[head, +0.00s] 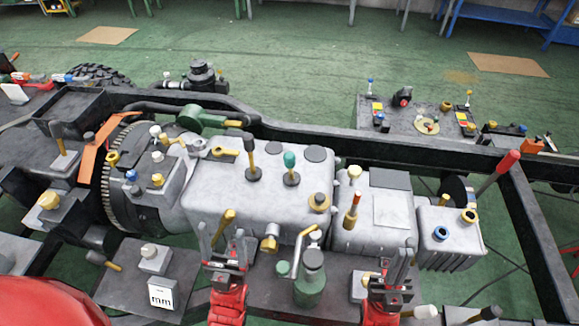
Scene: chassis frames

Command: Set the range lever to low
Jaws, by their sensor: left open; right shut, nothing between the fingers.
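Several levers stand on the grey gearbox housing (215,190), and no label shows which is the range lever. A black-knobbed lever (249,152) and a green-knobbed lever (290,163) rise from its top. On the section to the right are a lever with an orange-red grip (352,213) and a cream-knobbed one (354,174). My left gripper (222,236) is open at the housing's front edge, close to a yellow-handled part (224,223). My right gripper (399,256) is shut and empty, in front of the right section. Both appear apart from the top levers.
A green bottle-shaped part (309,282) with a bent pipe stands between my grippers. A long red-tipped lever (498,171) leans at the right. Black frame rails (330,138) run behind the gearbox. A small box marked "mm" (161,295) sits at front left.

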